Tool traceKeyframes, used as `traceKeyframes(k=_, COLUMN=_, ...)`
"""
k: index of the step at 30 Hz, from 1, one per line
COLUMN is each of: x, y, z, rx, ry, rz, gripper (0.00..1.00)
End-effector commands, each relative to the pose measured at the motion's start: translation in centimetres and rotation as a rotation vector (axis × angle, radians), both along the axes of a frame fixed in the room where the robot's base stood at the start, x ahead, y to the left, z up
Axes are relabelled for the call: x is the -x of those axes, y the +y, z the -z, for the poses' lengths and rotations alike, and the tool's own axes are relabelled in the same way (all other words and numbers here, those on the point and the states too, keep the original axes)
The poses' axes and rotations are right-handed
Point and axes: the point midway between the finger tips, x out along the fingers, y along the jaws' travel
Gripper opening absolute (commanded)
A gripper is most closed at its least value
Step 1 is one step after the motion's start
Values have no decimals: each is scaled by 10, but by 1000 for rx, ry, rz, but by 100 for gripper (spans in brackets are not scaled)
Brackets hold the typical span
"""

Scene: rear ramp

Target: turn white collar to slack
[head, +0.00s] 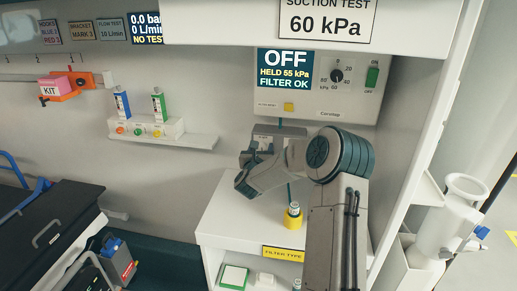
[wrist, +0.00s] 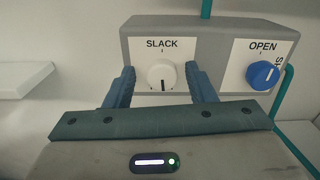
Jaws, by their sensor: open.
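The white collar (wrist: 160,76) is a round knob on a grey box (wrist: 210,32) in the wrist view. A SLACK label with a short tick is above it. The collar's dark mark points down, away from the tick. My gripper (wrist: 159,70) is open, with one blue finger on each side of the collar. Small gaps seem to show between fingers and collar; contact is hard to tell. In the head view my gripper (head: 248,168) is in front of the wall below the suction panel, and my arm hides most of the box.
A blue knob (wrist: 263,75) marked OPEN is right of the collar, near a teal hose (wrist: 283,100). The suction panel (head: 315,85) reads OFF. A yellow-based fitting (head: 292,216) stands on the white counter (head: 235,215) below my gripper. A bottle shelf (head: 165,138) is to the left.

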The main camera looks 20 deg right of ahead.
Motion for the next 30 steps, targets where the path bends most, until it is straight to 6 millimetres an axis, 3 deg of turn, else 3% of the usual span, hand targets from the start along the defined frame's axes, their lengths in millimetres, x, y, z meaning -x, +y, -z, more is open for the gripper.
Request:
traceKeyframes(k=5, x=0, y=0, z=0, rx=0, ry=0, rz=0, gripper=50)
traceKeyframes(k=9, x=0, y=0, z=0, rx=0, ry=0, rz=0, gripper=11)
traceKeyframes(k=10, x=0, y=0, z=0, rx=1, ry=-1, rz=0, gripper=6)
traceKeyframes(k=20, x=0, y=1, z=1, rx=23, ry=13, rz=-2, gripper=6)
traceKeyframes(k=30, x=0, y=3, z=6, rx=190, ry=123, rz=-5, gripper=6)
